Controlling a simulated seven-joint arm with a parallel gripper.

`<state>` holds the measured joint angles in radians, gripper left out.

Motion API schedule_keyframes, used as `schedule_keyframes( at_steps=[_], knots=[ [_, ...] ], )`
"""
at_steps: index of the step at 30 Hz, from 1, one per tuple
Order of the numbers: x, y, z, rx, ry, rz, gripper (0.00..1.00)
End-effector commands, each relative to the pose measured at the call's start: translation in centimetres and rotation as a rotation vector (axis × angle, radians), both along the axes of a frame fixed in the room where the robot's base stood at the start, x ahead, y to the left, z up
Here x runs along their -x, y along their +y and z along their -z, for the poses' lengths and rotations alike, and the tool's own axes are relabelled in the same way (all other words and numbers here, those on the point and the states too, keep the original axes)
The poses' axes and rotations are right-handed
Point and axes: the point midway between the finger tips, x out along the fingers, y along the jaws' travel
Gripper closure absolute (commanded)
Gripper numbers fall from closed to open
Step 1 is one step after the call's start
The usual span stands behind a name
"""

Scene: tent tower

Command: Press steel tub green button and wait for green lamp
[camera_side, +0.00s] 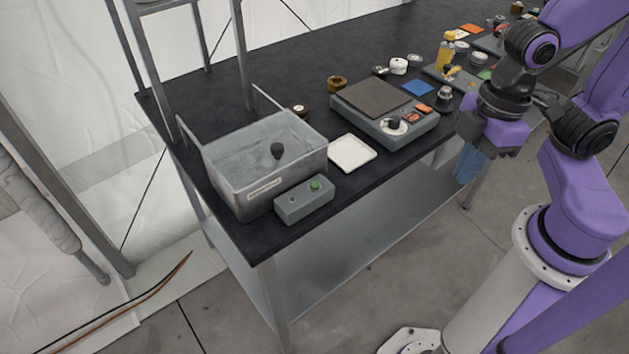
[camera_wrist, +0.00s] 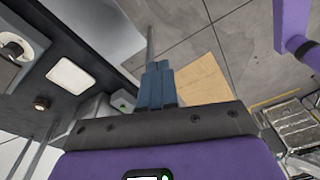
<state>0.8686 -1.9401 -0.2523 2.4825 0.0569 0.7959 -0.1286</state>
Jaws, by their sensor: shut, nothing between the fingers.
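A steel tub (camera_side: 240,183) with a pale label stands at the near left corner of the black table, with a small dark knob-like thing (camera_side: 277,149) inside it. A grey control box (camera_side: 304,201) sits against its front side. The green button (camera_side: 315,185) is on top of the box, beside a smaller round fitting (camera_side: 292,199) that looks unlit. My gripper (camera_side: 466,170) is shut and empty, pointing down past the table's front edge, well right of the box. Its blue fingers also show in the wrist view (camera_wrist: 157,85). The box shows small and partly cut off in the wrist view (camera_wrist: 122,101).
A white tray (camera_side: 352,153) lies right of the tub. A grey device (camera_side: 387,116) with a dark plate and a knob stands beyond it. Jars and coloured cards crowd the table's back right. A metal frame rises behind the tub. The space before the front edge is free.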

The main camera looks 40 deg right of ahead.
Motion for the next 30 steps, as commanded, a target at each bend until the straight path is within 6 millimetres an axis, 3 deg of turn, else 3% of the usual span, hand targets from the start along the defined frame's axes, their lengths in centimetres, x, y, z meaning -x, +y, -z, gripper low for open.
schedule_keyframes(
  at_steps=[6, 13, 21, 25, 30],
  knots=[
    [-4.7, 6.2, 0.6, -0.195, -0.105, -0.126, 1.00],
    [-11.8, 11.0, 0.7, -0.328, -0.336, -0.220, 1.00],
    [-18.8, 12.8, 0.6, -0.325, -0.599, -0.276, 1.00],
    [-20.4, 12.9, 0.5, -0.308, -0.662, -0.286, 1.00],
    [-21.0, 12.8, 0.5, -0.300, -0.684, -0.290, 1.00]
  ],
)
